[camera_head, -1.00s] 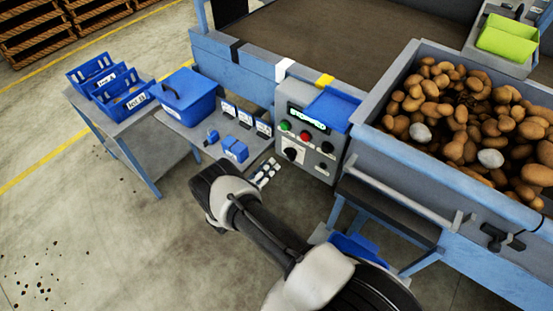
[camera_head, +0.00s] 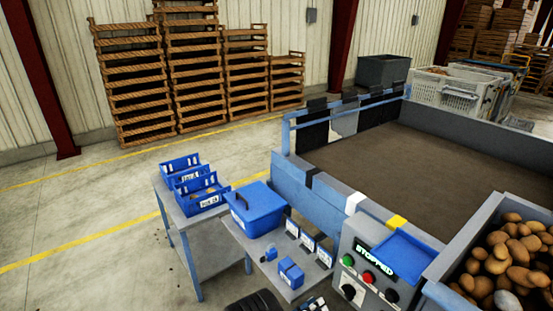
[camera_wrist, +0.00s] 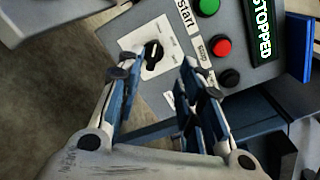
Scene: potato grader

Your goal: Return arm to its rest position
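My gripper (camera_wrist: 157,75) shows in the wrist view with its two fingers apart and nothing between them. Beyond the fingertips is the grey control panel, with a black rotary knob (camera_wrist: 152,52), a green button (camera_wrist: 207,6) and a red button (camera_wrist: 222,47). The display (camera_wrist: 262,35) reads STOPPED. I cannot tell whether a fingertip touches the panel. In the head view the control panel (camera_head: 352,270) stands at the lower middle, its display (camera_head: 374,256) also reading STOPPED. My arm shows there only as a dark part at the bottom edge; the gripper's full pose is hidden.
A side table (camera_head: 207,222) holds blue labelled bins (camera_head: 200,200). A lidded blue box (camera_head: 257,210) and small blue items (camera_head: 291,273) sit on a shelf beside the panel. A potato hopper (camera_head: 456,253) is at right. Open floor lies left.

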